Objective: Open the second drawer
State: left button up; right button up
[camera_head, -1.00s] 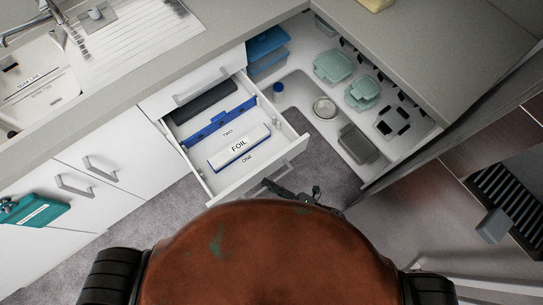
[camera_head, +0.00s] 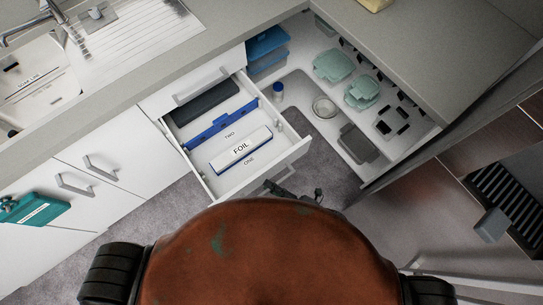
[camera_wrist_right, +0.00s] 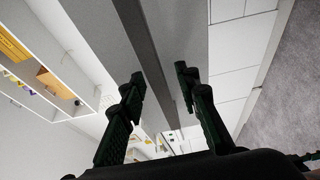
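The second drawer (camera_head: 208,184), white, stands pulled out below the closed top drawer (camera_head: 193,91) in the head view. It holds a foil box (camera_head: 240,148), a blue box (camera_head: 222,122) and a dark roll. My right gripper (camera_head: 289,187) is low at the outer side of the drawer front, partly hidden by my body. In the right wrist view its two dark fingers (camera_wrist_right: 161,76) stand apart, with a grey bar-like edge running between them. I cannot tell whether they touch the drawer handle. My left gripper is not in view.
The grey worktop (camera_head: 430,50) runs above. A sink (camera_head: 35,88) is at the far left, with white cupboard doors below. Grey floor shows beside the drawer.

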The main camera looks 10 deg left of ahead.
jog(key=shift+s+d, duration=0.1)
jog(key=shift+d, duration=0.2)
jog(key=v, duration=1.1)
jog(key=shift+d, duration=0.2)
jog(key=shift+s, duration=0.1)
